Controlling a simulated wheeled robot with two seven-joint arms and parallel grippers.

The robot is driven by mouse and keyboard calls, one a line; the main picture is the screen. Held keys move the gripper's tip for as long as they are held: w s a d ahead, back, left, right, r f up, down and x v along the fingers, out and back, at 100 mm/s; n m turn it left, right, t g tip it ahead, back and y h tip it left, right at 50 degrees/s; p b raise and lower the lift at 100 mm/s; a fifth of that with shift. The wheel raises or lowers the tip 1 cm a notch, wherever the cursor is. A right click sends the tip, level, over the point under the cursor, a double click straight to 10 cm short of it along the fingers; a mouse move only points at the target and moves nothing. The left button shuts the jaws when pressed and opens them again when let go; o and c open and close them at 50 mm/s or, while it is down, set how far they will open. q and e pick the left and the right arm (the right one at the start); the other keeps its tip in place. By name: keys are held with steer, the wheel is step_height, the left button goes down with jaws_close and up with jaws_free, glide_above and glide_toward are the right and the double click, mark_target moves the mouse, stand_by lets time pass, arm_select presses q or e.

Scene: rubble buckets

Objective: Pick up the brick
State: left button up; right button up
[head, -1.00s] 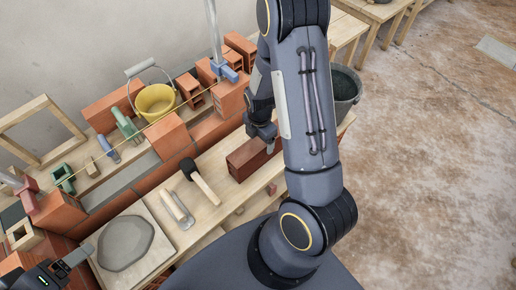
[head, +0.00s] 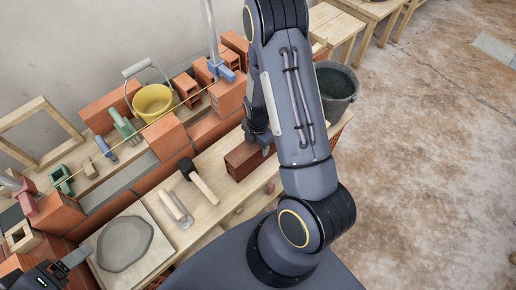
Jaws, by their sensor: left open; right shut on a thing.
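A dark red brick (head: 240,162) lies at the right part of the wooden bench, its right end partly hidden by my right arm. My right gripper (head: 262,147) is at the brick's right end and shut on it; the far finger is hard to see behind the arm. I cannot tell if the brick is clear of the bench. My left gripper (head: 72,264) is at the lower left corner, open and empty, near the mortar board.
A low brick wall with a yellow bucket (head: 153,100) runs behind the bench. A brush (head: 199,183), a trowel (head: 175,208) and a mortar board (head: 150,263) lie left of the brick. A dark bucket (head: 340,88) stands beyond my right arm.

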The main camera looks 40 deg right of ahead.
jaws_close()
steer(key=shift+w+r, duration=0.1)
steer(key=s+a+r, duration=0.9)
steer(key=s+r, duration=0.1)
steer(key=r, duration=0.3)
steer(key=shift+s, duration=0.35)
